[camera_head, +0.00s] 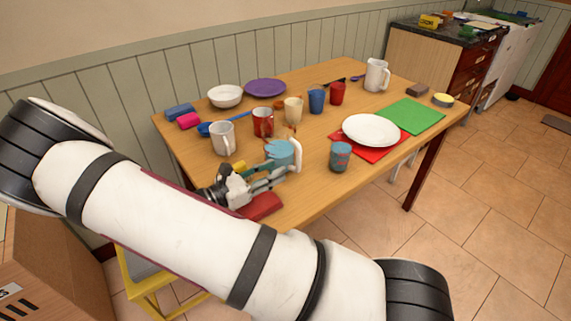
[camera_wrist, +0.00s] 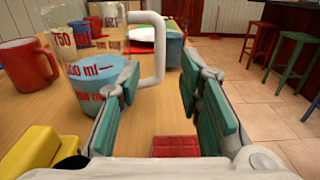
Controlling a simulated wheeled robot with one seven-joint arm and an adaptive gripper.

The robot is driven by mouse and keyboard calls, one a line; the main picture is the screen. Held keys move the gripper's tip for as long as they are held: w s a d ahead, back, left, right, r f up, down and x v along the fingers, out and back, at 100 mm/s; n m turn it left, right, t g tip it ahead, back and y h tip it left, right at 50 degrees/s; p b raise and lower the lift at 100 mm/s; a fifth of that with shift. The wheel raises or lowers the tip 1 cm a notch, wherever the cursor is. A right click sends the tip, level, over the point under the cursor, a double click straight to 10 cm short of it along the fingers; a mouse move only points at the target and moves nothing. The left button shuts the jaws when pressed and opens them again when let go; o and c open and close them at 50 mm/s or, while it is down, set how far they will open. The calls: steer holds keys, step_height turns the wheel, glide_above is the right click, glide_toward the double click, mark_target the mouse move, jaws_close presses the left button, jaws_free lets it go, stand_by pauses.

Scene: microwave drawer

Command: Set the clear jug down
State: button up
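The clear jug (camera_head: 281,153) stands upright on the wooden table (camera_head: 316,186), near its front left part. It holds blue liquid and has a white handle. In the wrist view the jug (camera_wrist: 92,84) has red volume marks and is ahead and to the left, with its handle toward the middle. My gripper (camera_head: 277,172) is low over the table beside the jug. In the wrist view my gripper (camera_wrist: 162,66) has its fingers apart, with the handle between or just beyond the tips; I cannot tell if they touch. The left finger hides part of the jug's base.
A red block (camera_head: 262,207) lies below my gripper, and a yellow item (camera_wrist: 32,152) is at its left. A red mug (camera_head: 263,122), white mug (camera_head: 223,138) and teal cup (camera_head: 340,156) stand nearby. A white plate (camera_head: 371,130) is farther right. Some bare table lies between jug and plate.

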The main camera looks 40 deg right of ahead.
steer(key=a, duration=0.4)
steer(key=shift+a, duration=0.25)
steer(key=shift+s+a+r, duration=0.1)
steer(key=shift+s+r, duration=0.05)
steer(key=s+a+r+m+t+y, duration=0.1)
steer(key=s+a+r+m+y, duration=0.2)
steer(key=s+r+m+y, duration=0.6)
steer(key=s+a+r+m+y, duration=0.3)
steer(key=s+r+m+y, duration=0.6)
steer(key=s, duration=0.9)
steer(key=shift+s+a+r+t, duration=0.2)
steer(key=shift+a+r+t, duration=0.15)
steer(key=shift+r, duration=0.6)
step_height(320, 180, up, 11)
steer(key=t+p, duration=0.2)
steer(key=p, duration=0.7)
steer(key=shift+d+f, duration=0.15)
steer(key=shift+d, duration=0.05)
